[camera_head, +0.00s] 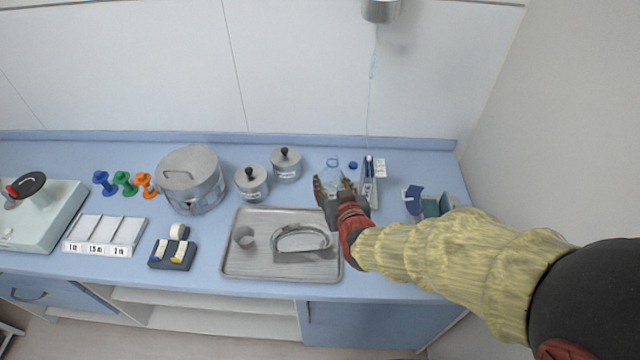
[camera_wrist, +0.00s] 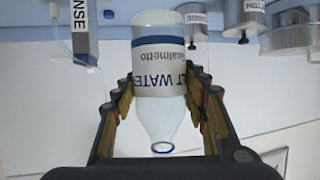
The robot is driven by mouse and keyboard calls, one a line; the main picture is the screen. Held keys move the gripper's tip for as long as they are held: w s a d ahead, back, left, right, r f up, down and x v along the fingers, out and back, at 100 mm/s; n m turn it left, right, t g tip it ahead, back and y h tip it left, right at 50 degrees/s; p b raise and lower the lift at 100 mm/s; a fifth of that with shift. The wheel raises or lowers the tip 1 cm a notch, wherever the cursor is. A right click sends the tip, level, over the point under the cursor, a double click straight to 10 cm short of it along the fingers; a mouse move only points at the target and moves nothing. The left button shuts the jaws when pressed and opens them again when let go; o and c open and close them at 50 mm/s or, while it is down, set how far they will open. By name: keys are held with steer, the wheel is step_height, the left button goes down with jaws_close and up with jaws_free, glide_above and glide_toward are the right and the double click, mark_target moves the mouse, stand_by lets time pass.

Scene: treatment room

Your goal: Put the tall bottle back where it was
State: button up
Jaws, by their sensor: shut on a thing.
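The tall bottle (camera_wrist: 160,65) is clear, with a white label reading "...T WATER" and blue bands. My gripper (camera_wrist: 158,88) is shut around its label; the wrist view is upside down, and the bottle looks upright with its open, blue-ringed mouth up. In the head view my gripper (camera_head: 334,187) is over the back right of the counter. There it hides much of the bottle (camera_head: 331,174). I cannot tell whether the base touches the counter. A small blue cap-like disc (camera_head: 353,165) lies behind, to the right.
A labelled white-and-blue container (camera_head: 369,186) stands close right of my gripper. Two lidded canisters (camera_head: 252,184) and a steel pot (camera_head: 190,181) stand left. A steel tray (camera_head: 270,270) with a cup and a curved dish lies in front. A metal fixture (camera_head: 381,9) hangs above.

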steer(key=shift+w+a+f+b, duration=0.45)
steer(key=shift+w+f+b, duration=0.2)
steer(key=shift+w+f, duration=1.4)
steer(key=shift+w+a+f+b, duration=0.45)
steer(key=shift+w+f+b, duration=0.2)
steer(key=shift+w+f, duration=1.35)
steer(key=shift+w+a+f+b, duration=0.45)
steer(key=shift+w+f+b, duration=0.2)
steer(key=shift+w+f, duration=1.35)
steer(key=shift+s+f, duration=0.1)
steer(key=shift+f, duration=0.05)
steer(key=shift+f, duration=0.15)
steer(key=o, duration=1.3)
steer(key=shift+s+r, duration=0.1)
steer(key=shift+r, duration=0.2)
steer(key=p+v, duration=0.2)
steer(key=v, duration=0.9)
steer(key=shift+s+d, duration=0.1)
steer(key=shift+s, duration=0.3)
